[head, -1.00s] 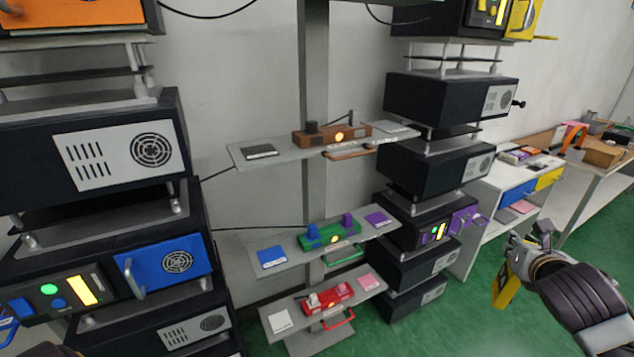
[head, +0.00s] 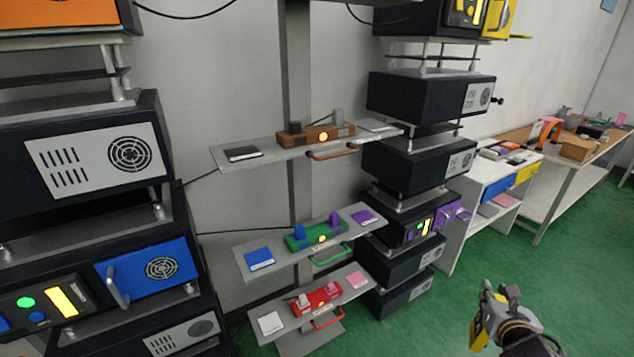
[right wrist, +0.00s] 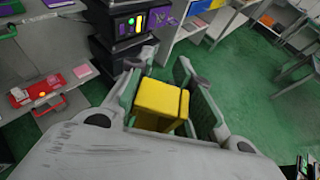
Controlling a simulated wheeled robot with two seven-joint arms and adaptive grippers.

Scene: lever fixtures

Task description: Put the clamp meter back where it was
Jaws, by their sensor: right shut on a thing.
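My right gripper (head: 492,296) is low at the right of the head view, above the green floor. It is shut on a yellow and black thing (head: 478,333), which looks like the clamp meter. In the right wrist view, the yellow body of the clamp meter (right wrist: 160,98) sits between the two fingers of the gripper (right wrist: 160,72). Its lower part is hidden by the gripper. It is held in the air, clear of any surface. My left gripper is not in view.
Ahead, grey shelves carry a brown (head: 318,135), a green (head: 316,236) and a red (head: 316,297) lever fixture. Black equipment stacks stand on both sides. A white shelf unit (head: 485,177) and a cluttered workbench (head: 545,185) are at the right. Green floor there is clear.

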